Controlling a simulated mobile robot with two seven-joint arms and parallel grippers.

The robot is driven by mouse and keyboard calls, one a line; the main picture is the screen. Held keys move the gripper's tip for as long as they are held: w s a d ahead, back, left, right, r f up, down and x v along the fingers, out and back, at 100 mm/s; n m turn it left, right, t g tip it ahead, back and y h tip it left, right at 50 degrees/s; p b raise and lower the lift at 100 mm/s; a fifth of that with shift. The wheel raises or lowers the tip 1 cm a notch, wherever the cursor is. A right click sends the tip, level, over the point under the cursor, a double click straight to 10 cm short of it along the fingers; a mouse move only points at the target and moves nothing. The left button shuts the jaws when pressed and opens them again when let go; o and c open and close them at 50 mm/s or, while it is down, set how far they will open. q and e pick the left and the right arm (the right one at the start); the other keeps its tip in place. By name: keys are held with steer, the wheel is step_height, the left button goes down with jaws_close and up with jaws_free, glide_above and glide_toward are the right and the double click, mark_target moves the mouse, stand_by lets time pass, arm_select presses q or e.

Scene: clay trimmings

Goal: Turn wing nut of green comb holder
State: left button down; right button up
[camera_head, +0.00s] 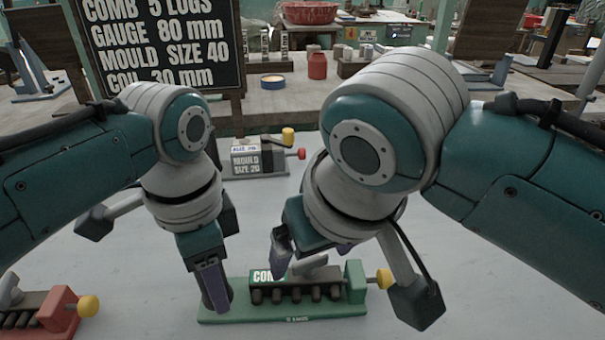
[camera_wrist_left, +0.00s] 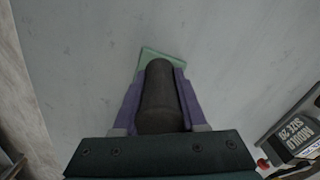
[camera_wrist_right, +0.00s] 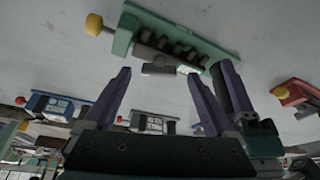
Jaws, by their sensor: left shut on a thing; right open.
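The green comb holder (camera_head: 285,310) lies on the grey table at the front, with dark comb lugs along it and a yellow knob (camera_head: 384,278) at its right end. A grey winged part (camera_head: 310,265), which looks like the wing nut, sits on top behind the lugs; it also shows in the right wrist view (camera_wrist_right: 157,69). My left gripper (camera_head: 213,290) is shut on a dark rounded handle (camera_wrist_left: 159,95) at the holder's left end. My right gripper (camera_head: 283,250) is open and empty, above and behind the holder. In the right wrist view its fingers (camera_wrist_right: 163,105) stand apart, short of the winged part.
A red holder (camera_head: 58,310) with a yellow knob stands at the front left. A grey block marked mould size 20 (camera_head: 258,158) stands behind my grippers. A dark sign board (camera_head: 155,45) stands at the back left. The table between the red and green holders is clear.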

steer(key=shift+w+a+f, duration=0.1)
steer(key=shift+w+f, duration=0.1)
steer(key=shift+f, duration=0.35)
steer(key=c, duration=1.4)
steer(key=shift+n+g+y, duration=0.3)
steer(key=shift+n+y, duration=0.3)
steer(key=shift+n, duration=1)
steer(key=o, duration=1.4)
steer(key=shift+r, duration=0.1)
steer(key=v, duration=1.2)
